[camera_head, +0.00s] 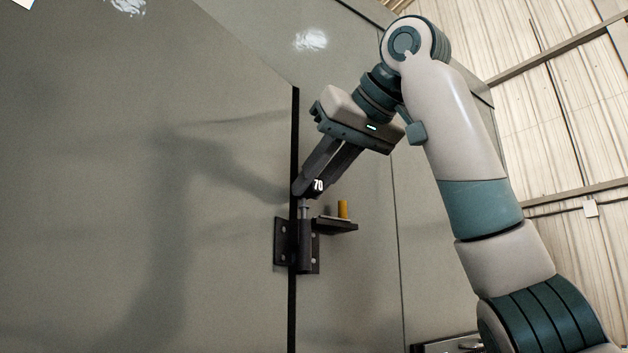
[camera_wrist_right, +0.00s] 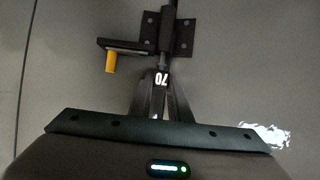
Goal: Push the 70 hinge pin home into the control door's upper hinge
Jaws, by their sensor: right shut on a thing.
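The 70 hinge pin (camera_head: 318,185) is upright, its dark head bearing a white "70" label. My right gripper (camera_head: 304,190) is shut on the head, above the upper hinge (camera_head: 305,250). A short length of grey shaft shows below the fingers, in line with the hinge barrel, and its lower end appears to be in the barrel's top. In the right wrist view the label (camera_wrist_right: 161,79) shows between the fingers (camera_wrist_right: 160,85), with the hinge plate (camera_wrist_right: 182,38) beyond. The control door (camera_head: 150,150) looks shut along the dark seam. My left gripper is not in view.
The panel left of the seam is flat and clear.

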